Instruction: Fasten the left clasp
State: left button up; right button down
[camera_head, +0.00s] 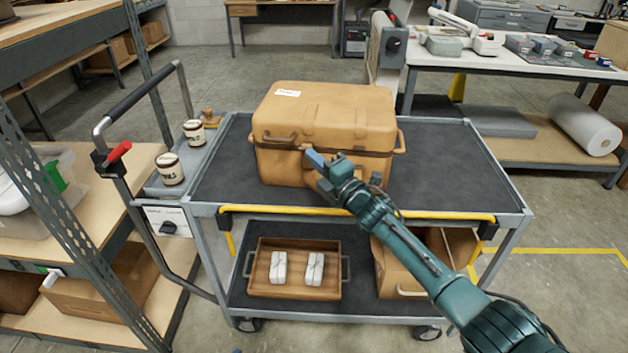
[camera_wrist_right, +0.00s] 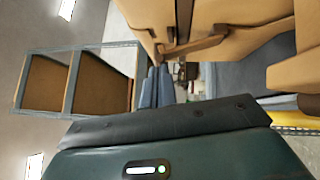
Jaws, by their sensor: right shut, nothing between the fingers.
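A tan case (camera_head: 325,112) with its lid down stands on the top deck of a cart. My right gripper (camera_head: 314,158) is at the case's front face, left of the middle, its blue fingers shut and empty. In the right wrist view the shut fingers (camera_wrist_right: 154,88) point toward the case (camera_wrist_right: 225,22), close to a tan bar-like fitting (camera_wrist_right: 192,45) on its face. I cannot tell whether they touch it, or whether this fitting is the left clasp. In the head view the gripper covers part of the front, and clasp details are too small to tell.
The cart's dark top deck (camera_head: 450,175) is clear right of the case. A yellow bar (camera_head: 355,212) runs along its front edge. Two labelled tins (camera_head: 170,168) (camera_head: 194,133) stand at the left. A tray (camera_head: 250,275) with two pale packs is on the lower shelf.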

pick_arm(q)
jog(key=shift+s+a+p, duration=0.3)
jog(key=shift+s+p, duration=0.1)
jog(key=shift+p, duration=0.45)
pick_arm(e)
jog(key=shift+w+d+r+m+g+h, duration=0.1)
jog(key=shift+w+r+m+g+h, duration=0.2)
jog(key=shift+w, duration=0.35)
jog(key=shift+w+d+r+m+g+h, duration=0.1)
jog(key=shift+w+r+m+h, duration=0.2)
jog(key=shift+w+r+m, duration=0.25)
pick_arm(q)
jog(key=shift+r, duration=0.1)
pick_arm(e)
jog(key=shift+w, duration=0.1)
pick_arm(q)
jog(key=shift+r, duration=0.1)
